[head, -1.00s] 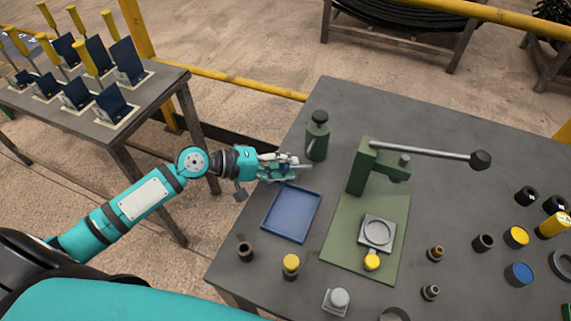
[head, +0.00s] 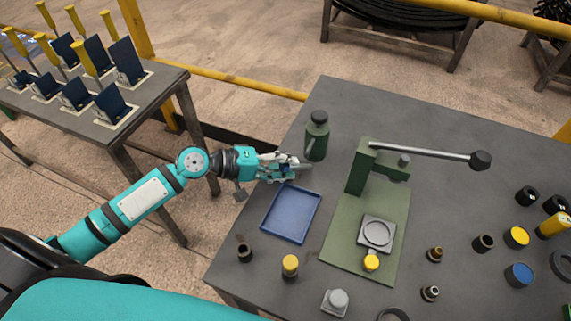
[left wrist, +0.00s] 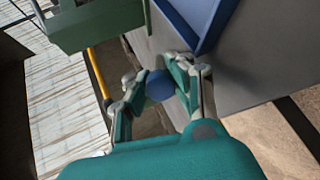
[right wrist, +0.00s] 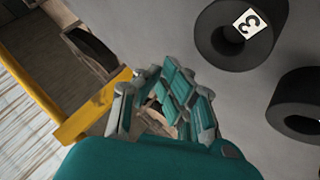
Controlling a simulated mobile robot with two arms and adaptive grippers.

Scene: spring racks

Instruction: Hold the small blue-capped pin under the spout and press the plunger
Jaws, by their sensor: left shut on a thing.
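My left gripper (head: 285,167) is shut on the blue-capped pin. A green bottle (head: 317,140) with a dark plunger top (head: 319,117) stands on the table just beyond the left fingertips. Its thin spout (head: 309,147) points down to the left, close to the gripper. I cannot tell whether the pin is exactly beneath it. My right gripper (right wrist: 155,88) shows only in its wrist view, and its finger opening is unclear.
A blue tray (head: 267,224) lies just in front of the left gripper. A green lever press (head: 368,171) stands to the right. Yellow-capped pins and dark bushings stand around it. Two black rings (right wrist: 240,52) lie right of my right gripper. A rack table (head: 130,137) is at left.

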